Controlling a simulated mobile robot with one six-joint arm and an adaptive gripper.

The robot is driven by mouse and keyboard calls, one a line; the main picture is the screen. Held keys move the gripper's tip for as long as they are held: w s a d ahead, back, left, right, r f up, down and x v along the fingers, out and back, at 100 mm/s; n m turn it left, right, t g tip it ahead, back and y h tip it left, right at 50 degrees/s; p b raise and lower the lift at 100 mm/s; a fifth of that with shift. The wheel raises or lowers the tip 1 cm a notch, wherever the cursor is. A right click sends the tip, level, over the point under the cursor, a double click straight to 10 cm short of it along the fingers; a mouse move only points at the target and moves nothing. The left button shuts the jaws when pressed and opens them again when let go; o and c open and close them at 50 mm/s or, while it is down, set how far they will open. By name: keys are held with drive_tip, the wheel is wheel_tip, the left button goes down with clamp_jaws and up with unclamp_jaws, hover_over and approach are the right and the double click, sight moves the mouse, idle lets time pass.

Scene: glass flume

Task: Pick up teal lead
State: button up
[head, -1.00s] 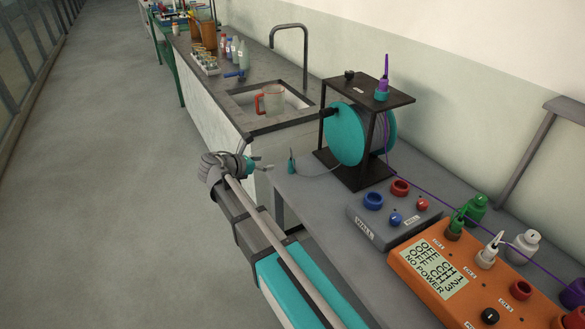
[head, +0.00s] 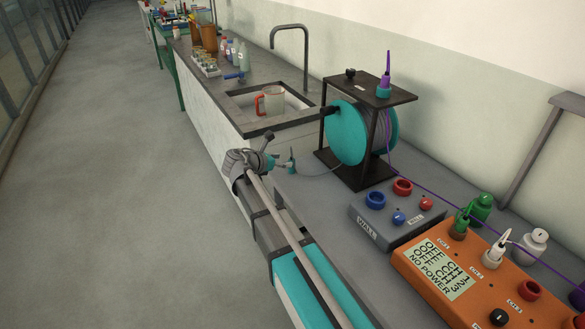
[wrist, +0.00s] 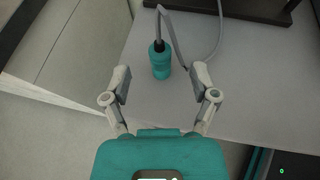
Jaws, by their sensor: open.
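The teal lead (head: 291,164) is a small teal plug at the near-left edge of the grey bench top. A grey cable runs from it to the teal reel (head: 346,134). My gripper (wrist: 161,78) is open and empty, one finger on each side of the plug's line. In the head view my gripper (head: 274,156) is just left of the plug, at the bench edge.
The black reel stand (head: 350,165) is behind the lead. A grey wall box (head: 395,210) and an orange meter box (head: 470,270) sit to the right. A sink (head: 268,100) with a red-handled jug (head: 272,99) lies beyond. Bare bench surrounds the plug.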

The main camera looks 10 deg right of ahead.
sight(290, 160)
drive_tip(key=shift+b+x, duration=0.85)
drive_tip(key=shift+x, duration=1.1)
drive_tip(key=shift+w+d+f, duration=0.3)
drive_tip(key=shift+w+d, duration=0.05)
drive_tip(key=shift+d, duration=0.1)
clamp_jaws()
